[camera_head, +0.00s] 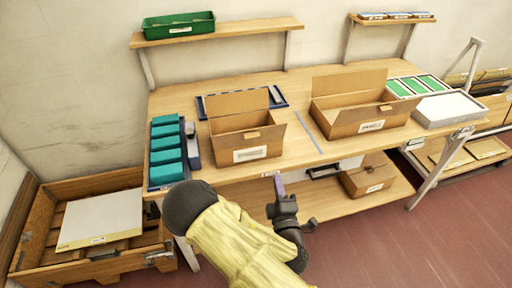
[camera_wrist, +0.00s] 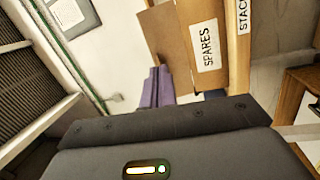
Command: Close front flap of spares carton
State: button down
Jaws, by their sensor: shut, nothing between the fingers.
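The spares carton (camera_head: 242,145) is the open brown box on the left of the bench, with a white label on its front. In the head view a large flap (camera_head: 237,102) stands raised at the back. My gripper (camera_head: 278,184), with purple fingers, is shut and empty, in front of the bench edge, below and right of the carton. The fingers (camera_wrist: 160,84) look apart from it.
A second open carton (camera_head: 347,122) stands to the right. Teal bins (camera_head: 166,150) stand to the left, and a blue tray (camera_head: 275,96) lies behind. A closed carton (camera_head: 368,176) is on the lower shelf.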

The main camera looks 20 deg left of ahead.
aim_at(251, 140)
jog(key=s+a+n+y, duration=0.2)
jog(key=n, duration=0.1)
jog(key=shift+s+a+r+g+y, duration=0.1)
jog(key=shift+a+r+g+y, duration=0.1)
jog(key=shift+r+g+y, duration=0.15)
jog(key=shift+f+b, duration=0.2)
jog(key=shift+b, duration=0.2)
jog(key=b+x, duration=0.1)
jog(key=b, duration=0.3)
jog(key=shift+w+a+f+b, duration=0.15)
jog(key=shift+w+b, duration=0.15)
jog(key=b, duration=0.4)
jog(key=shift+w+a+r, duration=0.15)
jog(key=shift+w+r, duration=0.1)
jog(key=shift+w, duration=0.1)
jog(key=p+x, duration=0.1)
jog(key=x, duration=1)
jog(key=shift+w+r+p, duration=0.25)
jog(key=shift+r+p, duration=0.1)
jog(key=shift+p, duration=0.05)
